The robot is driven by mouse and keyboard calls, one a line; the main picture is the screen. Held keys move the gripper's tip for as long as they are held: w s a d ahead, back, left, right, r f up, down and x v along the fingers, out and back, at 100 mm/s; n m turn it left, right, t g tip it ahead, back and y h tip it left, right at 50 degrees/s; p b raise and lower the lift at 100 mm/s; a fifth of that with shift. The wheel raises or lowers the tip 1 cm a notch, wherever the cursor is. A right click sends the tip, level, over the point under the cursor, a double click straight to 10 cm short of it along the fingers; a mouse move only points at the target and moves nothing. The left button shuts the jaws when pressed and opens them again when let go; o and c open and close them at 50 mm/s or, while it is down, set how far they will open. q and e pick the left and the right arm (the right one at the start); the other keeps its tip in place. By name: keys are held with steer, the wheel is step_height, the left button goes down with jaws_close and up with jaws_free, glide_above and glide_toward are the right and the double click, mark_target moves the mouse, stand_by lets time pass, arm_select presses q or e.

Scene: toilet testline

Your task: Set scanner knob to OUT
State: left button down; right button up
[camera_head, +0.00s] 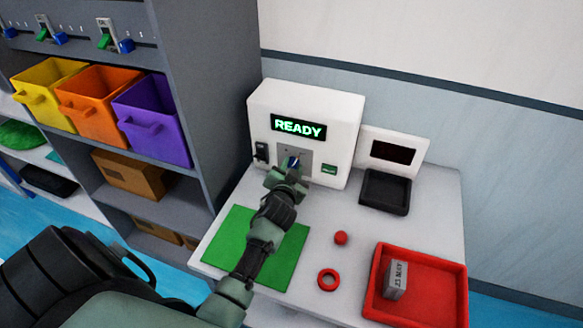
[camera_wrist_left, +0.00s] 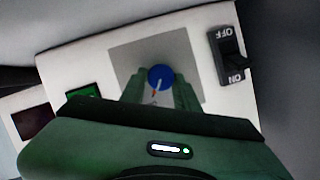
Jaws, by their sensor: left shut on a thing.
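The white scanner (camera_head: 346,108) stands on the table against the wall, its screen lit with READY. Its blue knob (camera_wrist_left: 160,77) sits on a grey plate (camera_wrist_left: 190,52) and carries a red and white pointer mark. My left gripper (camera_head: 289,167) reaches the front of the scanner and is shut on the knob, with one finger on each side in the left wrist view (camera_wrist_left: 159,92). The labels around the knob cannot be read, so its setting cannot be told. A black ON/OFF switch (camera_wrist_left: 229,57) is beside the plate. My right gripper is not in view.
A green mat (camera_head: 228,247) lies below my left arm. A red ball (camera_head: 341,238), a red ring (camera_head: 328,279) and a red tray (camera_head: 418,312) with a grey box (camera_head: 396,280) are to the right. A black tray (camera_head: 385,192) is behind them. Shelves with bins stand at left.

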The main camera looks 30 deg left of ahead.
arm_select(q)
steer(key=c, duration=1)
jaws_free()
steer(key=shift+c, duration=0.2)
steer(key=v, duration=0.7)
steer(key=shift+s+b, duration=0.3)
steer(key=shift+b, duration=0.1)
steer(key=shift+d, duration=0.15)
